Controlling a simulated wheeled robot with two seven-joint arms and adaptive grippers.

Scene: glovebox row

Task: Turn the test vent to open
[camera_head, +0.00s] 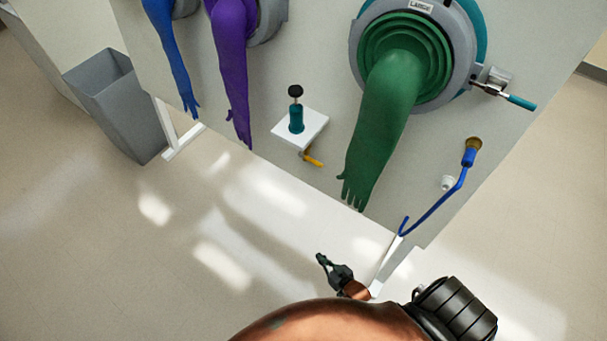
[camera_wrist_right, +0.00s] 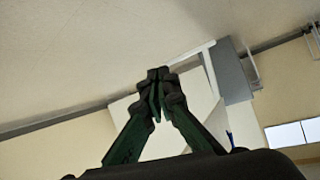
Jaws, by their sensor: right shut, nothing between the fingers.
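No part is labelled as the test vent, so I cannot tell which it is. A yellow lever (camera_head: 314,160) sticks out below a small white shelf on the panel. A teal-handled lever (camera_head: 520,102) juts from a metal fitting at the right of the large green glove port. My right gripper (camera_head: 322,259) is low in front of the panel, below the green glove and apart from both levers. Its fingers are shut and empty, and they also show in the right wrist view (camera_wrist_right: 158,76). My left gripper is out of view.
A green glove (camera_head: 383,125), a purple glove (camera_head: 232,70) and a blue glove (camera_head: 172,50) hang from the panel. A teal plunger (camera_head: 296,118) stands on the white shelf (camera_head: 312,124). A bent blue tube (camera_head: 440,205) hangs at right. A grey bin (camera_head: 125,115) stands left; floor ahead is clear.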

